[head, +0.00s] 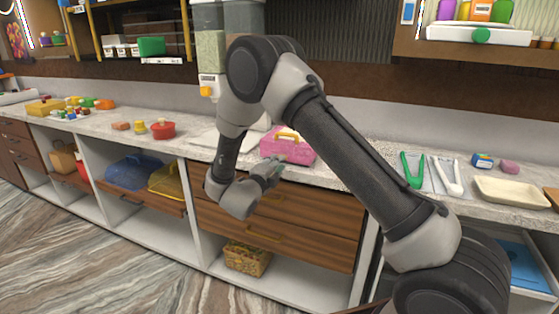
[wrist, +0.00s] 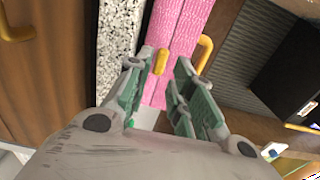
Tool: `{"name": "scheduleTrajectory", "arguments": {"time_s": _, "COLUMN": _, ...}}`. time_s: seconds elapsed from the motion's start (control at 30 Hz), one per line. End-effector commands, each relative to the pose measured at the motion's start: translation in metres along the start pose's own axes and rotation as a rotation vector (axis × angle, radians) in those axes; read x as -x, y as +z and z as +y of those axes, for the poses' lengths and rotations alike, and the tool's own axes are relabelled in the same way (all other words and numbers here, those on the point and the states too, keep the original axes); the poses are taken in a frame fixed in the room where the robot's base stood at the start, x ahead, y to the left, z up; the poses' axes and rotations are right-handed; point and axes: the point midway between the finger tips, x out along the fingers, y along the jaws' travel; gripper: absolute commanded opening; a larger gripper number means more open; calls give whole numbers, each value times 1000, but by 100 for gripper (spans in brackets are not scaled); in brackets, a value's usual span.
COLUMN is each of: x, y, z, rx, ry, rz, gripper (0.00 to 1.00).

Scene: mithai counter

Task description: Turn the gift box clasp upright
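The pink gift box (head: 287,146) stands on the counter near its front edge, with a yellow handle on its lid. In the wrist view the box (wrist: 158,38) fills the top middle, and its small yellow clasp (wrist: 161,61) shows on the front face, just beyond my fingertips. The clasp looks lengthwise along the box's short direction; its exact angle is hard to tell. My gripper (wrist: 166,85) is open, with its two green-padded fingers apart and nothing between them. In the head view my gripper (head: 272,168) is in front of the box.
The speckled counter (head: 345,180) runs left and right of the box. Green tongs (head: 412,169), white tongs (head: 447,176) and a cream tray (head: 512,193) lie to the right. A red pot (head: 163,130) stands to the left. Wooden drawers (head: 285,222) are below.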

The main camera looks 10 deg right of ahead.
Motion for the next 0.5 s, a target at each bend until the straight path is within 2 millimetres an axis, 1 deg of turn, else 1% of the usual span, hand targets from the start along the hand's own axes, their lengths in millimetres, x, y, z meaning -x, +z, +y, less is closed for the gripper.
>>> {"name": "scheduleTrajectory", "arguments": {"time_s": 0.03, "x": -10, "y": 0, "z": 0, "rx": -1, "ry": -1, "rz": 2, "gripper": 23}}
{"name": "scheduleTrajectory", "arguments": {"time_s": 0.2, "x": -34, "y": 0, "z": 0, "rx": 1, "ry": 0, "rz": 0, "gripper": 23}}
{"name": "scheduleTrajectory", "arguments": {"time_s": 0.33, "x": -42, "y": 0, "z": 0, "rx": 2, "ry": 1, "rz": -1, "gripper": 23}}
{"name": "scheduleTrajectory", "arguments": {"time_s": 0.5, "x": -44, "y": 1, "z": 0, "rx": 2, "ry": 1, "rz": -2, "gripper": 23}}
